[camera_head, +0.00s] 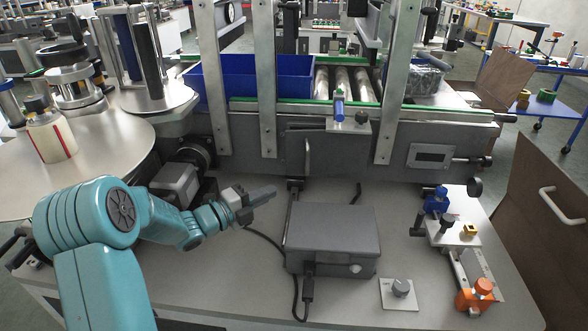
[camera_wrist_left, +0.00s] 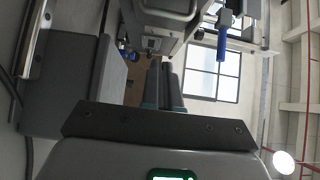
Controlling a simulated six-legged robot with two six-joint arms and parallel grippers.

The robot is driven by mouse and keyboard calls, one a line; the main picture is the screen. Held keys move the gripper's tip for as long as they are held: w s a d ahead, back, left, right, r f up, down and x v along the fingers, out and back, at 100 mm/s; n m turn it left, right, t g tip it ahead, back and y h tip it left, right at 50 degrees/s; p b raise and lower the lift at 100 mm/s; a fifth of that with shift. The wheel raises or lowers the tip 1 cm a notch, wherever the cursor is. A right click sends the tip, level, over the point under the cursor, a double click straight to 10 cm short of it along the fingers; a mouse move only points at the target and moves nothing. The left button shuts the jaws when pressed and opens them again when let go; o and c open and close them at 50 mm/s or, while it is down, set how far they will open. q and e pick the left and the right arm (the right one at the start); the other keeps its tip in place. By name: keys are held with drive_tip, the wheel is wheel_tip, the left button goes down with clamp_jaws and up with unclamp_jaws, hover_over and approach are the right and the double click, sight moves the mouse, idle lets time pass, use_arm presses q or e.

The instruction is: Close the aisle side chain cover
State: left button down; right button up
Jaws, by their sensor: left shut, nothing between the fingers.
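A dark grey panel (camera_head: 330,158) with an upright bar handle (camera_head: 307,156) is on the front of the conveyor frame; it looks like the chain cover. I cannot tell whether it stands flush or ajar. A handle on a grey panel also shows at the top of the left wrist view (camera_wrist_left: 168,12). My left gripper (camera_head: 266,195) is shut and empty, left of the panel and a little below its handle, apart from it. Its dark fingers show in the left wrist view (camera_wrist_left: 165,85). My right gripper is not in view.
A grey box (camera_head: 332,232) with a cable stands on the table in front of the panel. A knob plate (camera_head: 400,291) and a bracket with an orange clamp (camera_head: 476,295) are to the right. A round turntable (camera_head: 95,150) holds a bottle at left. Brown doors stand at far right.

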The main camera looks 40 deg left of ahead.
use_arm(q)
drive_tip(key=x, duration=0.9)
drive_tip(key=shift+s+d, duration=0.1)
drive_tip(key=shift+d, duration=0.2)
drive_tip(key=shift+w+a, duration=0.35)
drive_tip(key=shift+w, duration=0.4)
drive_tip(key=shift+w+a, duration=0.3)
drive_tip(key=shift+w, duration=0.4)
drive_tip(key=shift+w+a, duration=0.35)
drive_tip(key=shift+w, duration=0.4)
drive_tip(key=shift+a, duration=0.1)
